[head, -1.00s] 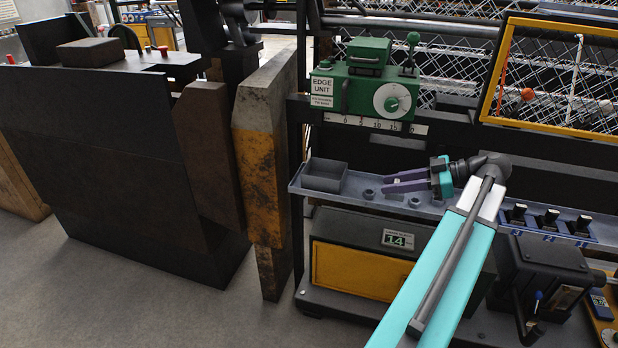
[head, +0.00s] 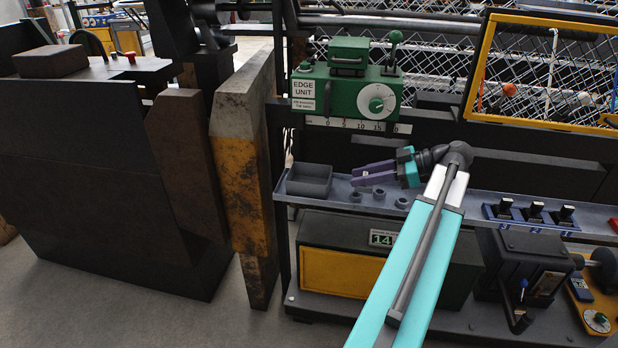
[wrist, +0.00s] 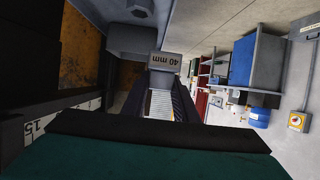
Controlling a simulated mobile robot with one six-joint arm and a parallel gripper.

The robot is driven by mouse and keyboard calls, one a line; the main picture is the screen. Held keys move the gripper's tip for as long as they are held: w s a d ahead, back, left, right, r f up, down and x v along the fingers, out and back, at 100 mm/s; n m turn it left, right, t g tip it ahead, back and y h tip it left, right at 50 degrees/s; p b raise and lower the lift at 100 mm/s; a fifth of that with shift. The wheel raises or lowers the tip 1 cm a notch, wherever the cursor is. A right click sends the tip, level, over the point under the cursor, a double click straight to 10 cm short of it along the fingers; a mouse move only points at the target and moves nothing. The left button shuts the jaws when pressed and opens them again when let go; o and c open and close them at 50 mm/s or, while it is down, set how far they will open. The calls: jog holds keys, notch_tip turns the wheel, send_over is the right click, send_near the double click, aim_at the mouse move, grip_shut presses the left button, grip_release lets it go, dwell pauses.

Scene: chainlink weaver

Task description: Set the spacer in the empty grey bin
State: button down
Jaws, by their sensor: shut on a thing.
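My gripper (head: 356,174) has its purple fingers pointing left over the shelf tray, to the right of the bin. In the wrist view my gripper (wrist: 165,80) is shut on the spacer, a grey block (wrist: 165,61) marked "40 mm" at the fingertips. The spacer cannot be made out clearly in the head view. The grey bin (head: 309,182) stands at the left end of the shelf tray and looks empty. It also seems to show beyond the spacer in the wrist view (wrist: 130,40). The fingertips are apart from the bin.
Small grey cups (head: 379,194) stand on the shelf tray (head: 440,195) below my gripper. The green edge unit (head: 350,85) with its dial and scale is above. A rusty yellow post (head: 240,180) stands left of the bin. Several black switches (head: 535,212) sit at right.

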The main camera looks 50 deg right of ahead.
jog(key=w+a, duration=0.1)
jog(key=w, duration=0.5)
jog(key=w+a+f, duration=0.1)
jog(key=w, duration=0.5)
jog(key=w+a+f+p, duration=0.1)
jog(key=w, duration=0.4)
jog(key=shift+w, duration=0.4)
jog(key=shift+d+f, duration=0.1)
jog(key=shift+f, duration=0.45)
jog(key=shift+f, duration=1.4)
jog(key=shift+w+f+p, duration=0.2)
jog(key=shift+f+p, duration=0.1)
jog(key=shift+f, duration=0.25)
jog(key=shift+f, duration=0.15)
jog(key=c, duration=1.4)
grip_release()
